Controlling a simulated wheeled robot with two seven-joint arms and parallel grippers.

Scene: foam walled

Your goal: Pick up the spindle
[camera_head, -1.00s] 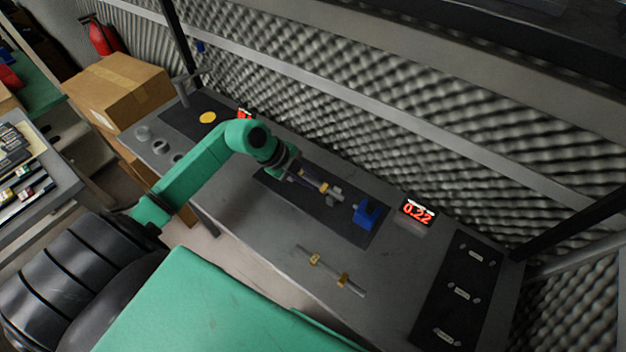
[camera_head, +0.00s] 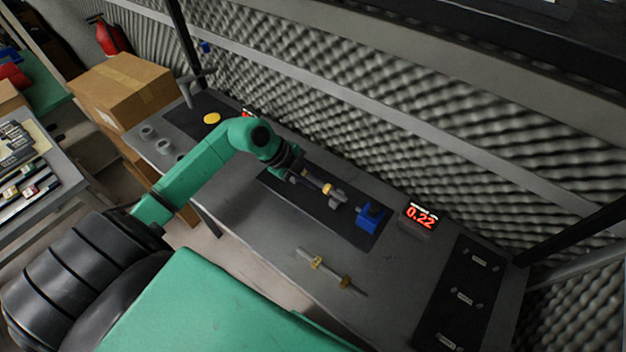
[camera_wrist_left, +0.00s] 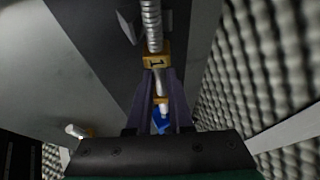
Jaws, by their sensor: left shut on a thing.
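The held spindle (camera_wrist_left: 151,18) is a thin metal rod with yellow collars; one collar, marked 1 (camera_wrist_left: 157,61), shows just beyond my fingertips in the left wrist view. My left gripper (camera_wrist_left: 158,75) is shut on the spindle. In the head view my left gripper (camera_head: 308,182) is over the dark mat (camera_head: 276,185), with a yellow collar (camera_head: 327,189) showing at its tip. A grey bracket (camera_head: 338,198) and a blue block (camera_head: 370,217) stand close by on the mat. I cannot tell whether the spindle touches them. My right gripper is not in view.
A second rod with yellow collars (camera_head: 331,271) lies on the grey bench (camera_head: 250,228) in front. A red display reading 0.22 (camera_head: 420,217) stands right of the blue block. A dark labelled panel (camera_head: 462,290) is farther right. Foam wall (camera_head: 400,145) closes the back.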

